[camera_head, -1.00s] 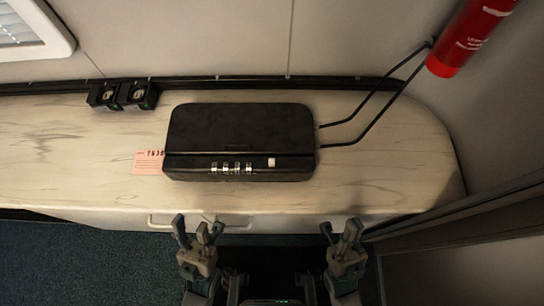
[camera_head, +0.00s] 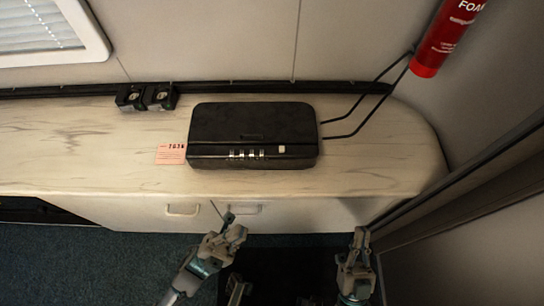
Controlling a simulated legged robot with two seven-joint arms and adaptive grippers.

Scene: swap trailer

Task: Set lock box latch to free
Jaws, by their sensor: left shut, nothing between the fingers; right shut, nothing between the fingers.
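The black lock box (camera_head: 252,124) lies closed on the marbled counter. Its front edge carries a row of number dials (camera_head: 246,154) and a small white latch (camera_head: 282,149) to their right. The latch setting is too small to read. A pink tag (camera_head: 171,154) with a printed number lies at the box's left front corner. My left gripper (camera_head: 229,225) is shut and empty, in front of and below the counter edge. My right gripper (camera_head: 361,240) is shut and empty, further right and also short of the counter. Neither touches the box.
Drawer handles (camera_head: 183,210) show on the front face. A wall panel (camera_head: 480,180) closes the right side.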

